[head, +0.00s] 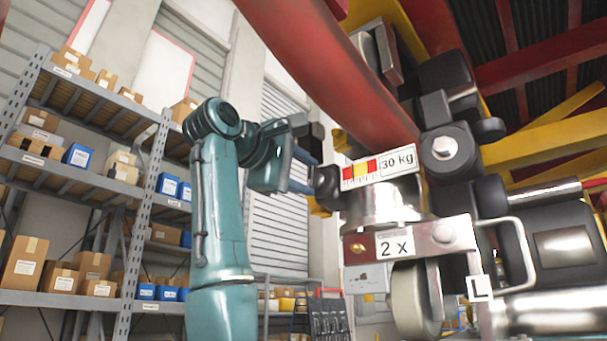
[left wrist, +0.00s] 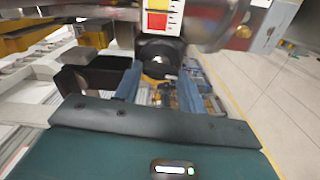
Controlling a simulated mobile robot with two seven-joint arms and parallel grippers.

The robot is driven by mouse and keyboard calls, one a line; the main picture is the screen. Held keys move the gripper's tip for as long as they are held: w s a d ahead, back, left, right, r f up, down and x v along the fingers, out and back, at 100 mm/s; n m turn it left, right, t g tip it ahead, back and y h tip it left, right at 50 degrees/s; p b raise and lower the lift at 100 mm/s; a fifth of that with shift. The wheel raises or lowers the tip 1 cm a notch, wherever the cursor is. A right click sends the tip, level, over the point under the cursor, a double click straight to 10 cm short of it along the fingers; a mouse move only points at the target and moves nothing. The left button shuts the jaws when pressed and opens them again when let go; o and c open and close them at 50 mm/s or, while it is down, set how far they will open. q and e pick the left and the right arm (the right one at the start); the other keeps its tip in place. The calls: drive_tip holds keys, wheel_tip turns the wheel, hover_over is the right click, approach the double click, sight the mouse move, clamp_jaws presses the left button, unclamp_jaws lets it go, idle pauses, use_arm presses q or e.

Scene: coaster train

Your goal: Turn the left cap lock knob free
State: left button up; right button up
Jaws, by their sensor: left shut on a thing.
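The left cap lock knob (head: 328,188) is a dark, round knob on the left side of the metal cap housing (head: 385,203), beside the "30 kg" label. In the left wrist view the knob (left wrist: 160,57) shows just beyond and between my finger tips. My left gripper (head: 313,173) reaches it from the left and is shut on it. In the left wrist view the blue fingers of my left gripper (left wrist: 159,80) stand on either side of the knob; the exact contact is hard to see. My right gripper is not in view.
A wheel (head: 416,300) and a "2 x" plate (head: 395,246) sit below the housing. A red tube (head: 330,70) passes above. A white handle (head: 524,250) and dark blocks lie to the right. Shelves with boxes (head: 75,180) stand behind at left.

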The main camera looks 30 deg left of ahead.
use_arm(q)
drive_tip(key=shift+n, duration=0.9)
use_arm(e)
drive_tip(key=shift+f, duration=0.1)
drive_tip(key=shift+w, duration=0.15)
use_arm(q)
drive_tip(key=o, duration=1)
drive_tip(key=shift+s+a, duration=0.1)
